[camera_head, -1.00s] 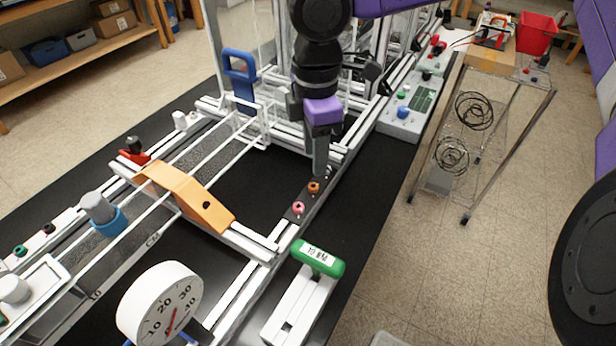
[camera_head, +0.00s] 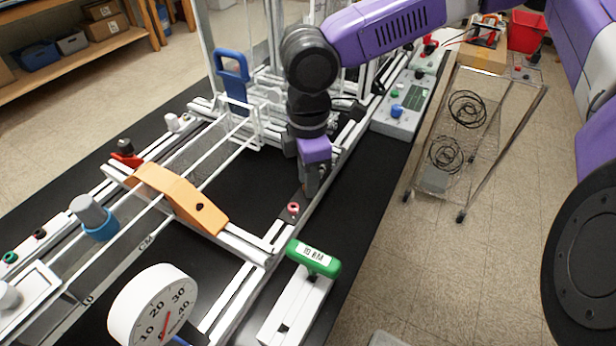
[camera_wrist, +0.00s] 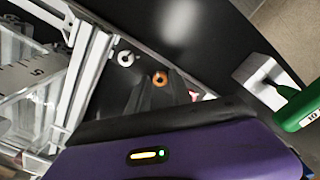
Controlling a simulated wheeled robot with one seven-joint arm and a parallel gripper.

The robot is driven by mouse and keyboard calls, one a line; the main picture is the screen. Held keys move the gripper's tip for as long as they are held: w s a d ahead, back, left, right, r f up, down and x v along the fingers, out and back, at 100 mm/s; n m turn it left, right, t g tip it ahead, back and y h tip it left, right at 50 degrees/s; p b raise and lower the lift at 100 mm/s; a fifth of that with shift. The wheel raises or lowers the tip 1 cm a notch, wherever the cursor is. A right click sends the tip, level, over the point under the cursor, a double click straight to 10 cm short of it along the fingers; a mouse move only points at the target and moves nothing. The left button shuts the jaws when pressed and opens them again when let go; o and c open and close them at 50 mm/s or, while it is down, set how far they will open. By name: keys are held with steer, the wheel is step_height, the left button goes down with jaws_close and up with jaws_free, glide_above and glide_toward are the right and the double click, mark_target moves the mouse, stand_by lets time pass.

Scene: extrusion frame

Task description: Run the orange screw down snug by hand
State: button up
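My gripper (camera_head: 308,190) points down over the dark plate along the right-hand rail of the frame. The orange screw (camera_wrist: 160,79) shows in the wrist view as an orange ring with a dark centre, right by my fingertips (camera_wrist: 154,88). In the head view my gripper hides it. The wrist view does not show clearly whether the fingers touch the screw or how far apart they are. A pink screw (camera_head: 293,207) sits just in front of my gripper, and a white one (camera_wrist: 125,58) lies on the other side of the orange screw.
A green-handled tool marked 10 NM (camera_head: 314,258) rests in a white holder (camera_head: 296,305) nearby. An orange bridge piece (camera_head: 180,196) spans the frame. A dial gauge (camera_head: 153,305) stands at the front. A blue handle (camera_head: 232,75) rises behind. Black table surface is clear to the right.

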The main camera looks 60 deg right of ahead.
jaws_close()
steer(key=shift+r+m+p, duration=0.1)
steer(key=shift+m+p, duration=0.25)
steer(key=shift+m, duration=0.05)
steer(key=shift+a+m+p, duration=0.1)
steer(key=shift+m+p, duration=0.65)
steer(key=shift+m, duration=0.25)
steer(key=m+p, duration=0.2)
steer(key=m, duration=0.1)
steer(key=shift+r+m, duration=0.1)
steer(key=shift+m, duration=0.2)
steer(key=m+p, duration=0.3)
steer(key=m, duration=0.2)
steer(key=shift+p, duration=0.35)
steer(key=shift+m+p, duration=1.2)
steer(key=shift+m, duration=0.9)
steer(key=shift+w, duration=0.1)
